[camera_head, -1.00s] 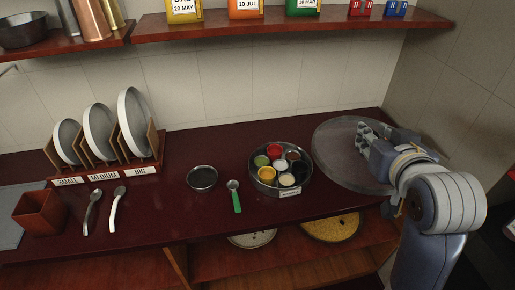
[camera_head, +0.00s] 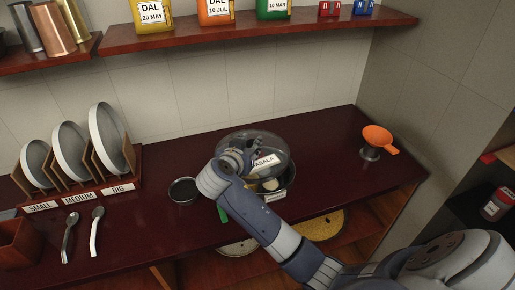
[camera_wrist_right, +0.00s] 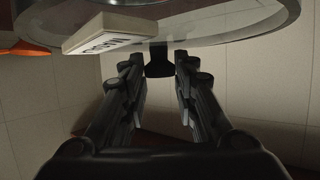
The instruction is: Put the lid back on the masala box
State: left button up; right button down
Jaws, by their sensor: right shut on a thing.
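The clear round lid (camera_head: 277,146) with a MASALA label (camera_head: 265,162) is over the masala box (camera_head: 276,197) on the counter. The box is round and metal, and the lid hides most of its spice cups. My right gripper (camera_head: 240,157) is shut on the lid's dark knob (camera_wrist_right: 159,59), shown between its fingers in the right wrist view. The lid looks a little above the box; I cannot tell if its rim touches. My left gripper is not in view.
A small dark bowl (camera_head: 184,190) and a green-handled spoon (camera_head: 222,214) lie left of the box, the spoon partly hidden by my arm. An orange funnel (camera_head: 377,138) stands at right. A plate rack (camera_head: 85,191) and two spoons are at left. A shelf (camera_head: 240,36) runs above.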

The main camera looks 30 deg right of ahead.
aim_at(261, 154)
jog(key=shift+m+g+h, duration=0.7)
jog(key=shift+m+g, duration=0.2)
jog(key=d+f, duration=0.1)
jog(key=d, duration=0.1)
jog(key=d+f, duration=0.1)
jog(key=f, duration=0.1)
jog(key=shift+w+d, duration=0.1)
jog(key=shift+d, duration=0.3)
jog(key=shift+d+f, duration=0.1)
jog(key=shift+f+b, duration=0.5)
jog(key=shift+f, duration=0.3)
jog(key=shift+f+b, duration=0.35)
jog(key=shift+b, duration=0.05)
jog(key=shift+f+b, duration=0.45)
jog(key=shift+f, duration=0.2)
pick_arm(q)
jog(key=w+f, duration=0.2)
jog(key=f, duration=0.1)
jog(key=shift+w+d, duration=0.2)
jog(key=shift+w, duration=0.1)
